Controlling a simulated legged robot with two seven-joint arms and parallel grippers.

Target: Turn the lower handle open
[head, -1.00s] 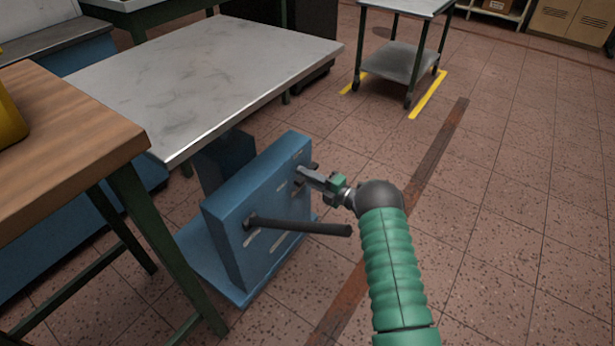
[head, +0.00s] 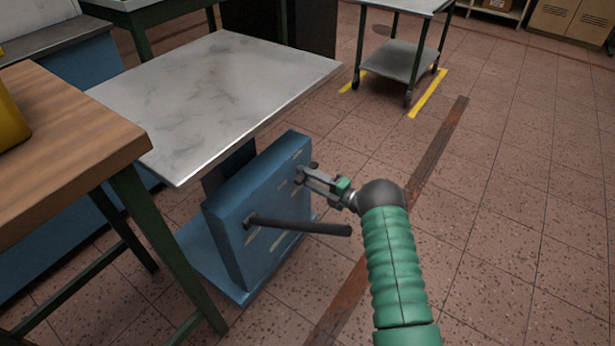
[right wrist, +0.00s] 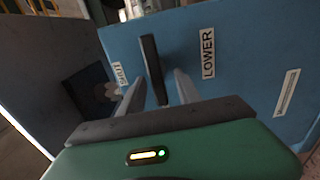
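The lower handle (right wrist: 152,68) is a short dark bar on the blue panel beside the LOWER label (right wrist: 208,53). It is roughly parallel to that label and slightly tilted in the right wrist view. My right gripper (head: 310,178) is at the upper right of the panel (head: 265,205) in the head view. In the right wrist view its two fingers (right wrist: 160,85) stand on either side of the bar, with visible gaps. It looks open; contact with one finger cannot be told. My left gripper is out of view.
A long dark lever (head: 300,227) sticks out of the panel below my right gripper. A grey tabletop (head: 220,95) hangs above the blue base. A wooden bench (head: 75,150) stands left and a wheeled cart (head: 400,62) behind. Floor to the right is clear.

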